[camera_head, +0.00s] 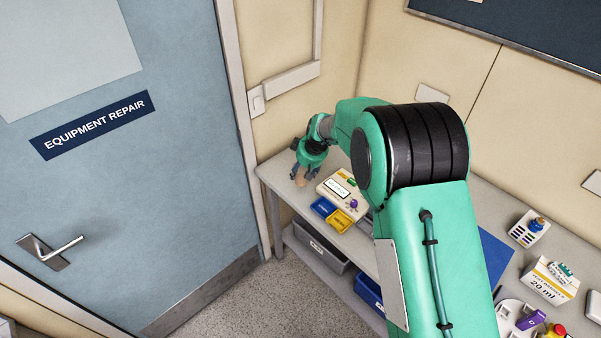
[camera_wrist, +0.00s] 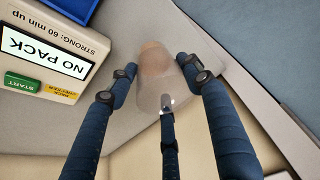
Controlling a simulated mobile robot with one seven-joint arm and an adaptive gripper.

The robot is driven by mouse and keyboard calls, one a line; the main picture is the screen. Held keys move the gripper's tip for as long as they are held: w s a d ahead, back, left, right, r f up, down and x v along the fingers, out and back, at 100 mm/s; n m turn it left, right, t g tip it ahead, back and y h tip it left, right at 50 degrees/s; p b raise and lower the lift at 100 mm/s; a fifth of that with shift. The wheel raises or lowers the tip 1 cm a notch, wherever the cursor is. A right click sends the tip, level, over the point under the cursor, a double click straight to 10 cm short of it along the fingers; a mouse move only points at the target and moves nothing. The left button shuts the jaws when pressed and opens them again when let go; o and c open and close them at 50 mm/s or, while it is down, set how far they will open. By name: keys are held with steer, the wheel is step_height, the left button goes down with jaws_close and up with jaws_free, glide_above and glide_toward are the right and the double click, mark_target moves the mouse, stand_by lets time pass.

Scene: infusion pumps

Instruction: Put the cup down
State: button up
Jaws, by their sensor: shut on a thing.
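The cup (camera_wrist: 158,92) is translucent and shows a brownish, rounded end in the wrist view. My gripper (camera_wrist: 165,85) has dark blue fingers closed around it, one on each side and one below. In the head view my gripper (camera_head: 304,172) is at the far left end of the bench, with a small tan part of the cup (camera_head: 301,178) showing among the fingers. The cup is over or on the grey bench top (camera_wrist: 115,140); I cannot tell if it touches the surface.
A cream device (camera_wrist: 55,50) reading "NO PACK" stands close beside the cup. In the head view a blue tray (camera_head: 323,207) and a yellow tray (camera_head: 341,221) lie in front of that device. The bench's left edge and the blue door (camera_head: 130,190) are near my gripper.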

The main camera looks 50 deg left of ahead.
mark_target(302, 169)
steer(key=shift+w+a+f, duration=0.1)
steer(key=shift+w+a, duration=0.3)
steer(key=shift+a, duration=0.25)
steer(key=shift+w+a+f, duration=0.1)
steer(key=shift+w+a, duration=0.3)
steer(key=shift+a, duration=0.2)
steer(key=shift+f, duration=1.7)
steer(key=shift+f+b, duration=0.15)
steer(key=shift+b, duration=0.2)
steer(key=o, duration=0.9)
steer(key=shift+o, duration=0.2)
steer(key=shift+r, duration=0.2)
steer(key=p+v, duration=0.1)
steer(key=v, duration=1.1)
